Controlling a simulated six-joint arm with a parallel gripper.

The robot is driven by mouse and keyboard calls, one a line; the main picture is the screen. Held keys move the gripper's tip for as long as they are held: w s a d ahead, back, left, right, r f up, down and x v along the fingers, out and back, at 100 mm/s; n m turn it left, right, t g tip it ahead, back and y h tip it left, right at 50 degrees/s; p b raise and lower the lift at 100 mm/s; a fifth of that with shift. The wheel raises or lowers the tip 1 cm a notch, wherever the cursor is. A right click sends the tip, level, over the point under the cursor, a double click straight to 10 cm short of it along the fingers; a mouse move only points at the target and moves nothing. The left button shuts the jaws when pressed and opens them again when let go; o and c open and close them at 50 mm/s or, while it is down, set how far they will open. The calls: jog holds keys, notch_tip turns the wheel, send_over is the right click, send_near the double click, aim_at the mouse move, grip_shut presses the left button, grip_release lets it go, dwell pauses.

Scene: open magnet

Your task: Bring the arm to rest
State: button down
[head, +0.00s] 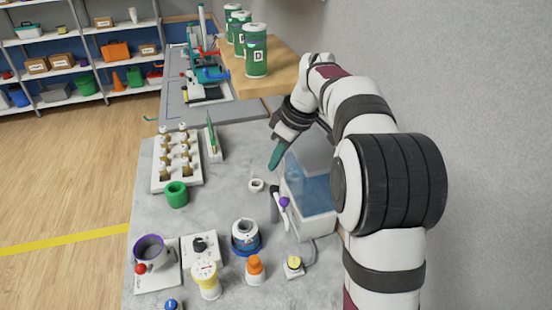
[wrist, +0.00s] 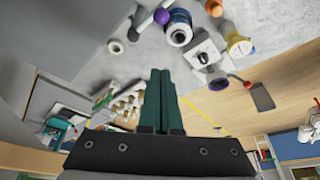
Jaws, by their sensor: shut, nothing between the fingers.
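My gripper (head: 274,160) hangs in the air above the grey bench (head: 235,155), just left of a white box with a blue see-through front (head: 312,193). Its green fingers point down in the head view. In the wrist view the two fingers (wrist: 160,82) lie side by side, shut with nothing between them. My arm reaches in from the right, bent at the elbow, and hides part of the box and the bench's right edge.
A white vial rack (head: 157,178), green cup (head: 177,195), small white ring (head: 256,185), blue-and-white device (head: 245,238), orange bottle (head: 255,270) and yellow-topped container (head: 206,280) stand on the bench. Green canisters (head: 256,52) stand behind. The wall (head: 480,120) is close on the right.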

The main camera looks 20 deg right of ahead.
jog(key=s+a+r+m+g, duration=0.1)
jog(key=s+a+m, duration=0.2)
jog(key=s, duration=0.5)
jog(key=s+a+m, duration=0.3)
jog(key=s+a, duration=0.1)
jog(key=s, duration=0.3)
jog(key=s+a+f+m+g, duration=0.1)
jog(key=s+f+m, duration=0.2)
jog(key=s, duration=0.7)
jog(key=s+a+f+m+g+h, duration=0.1)
jog(key=s+f+m, duration=0.3)
jog(key=s, duration=0.6)
jog(key=shift+a+m, duration=0.15)
jog(key=shift+m, duration=0.45)
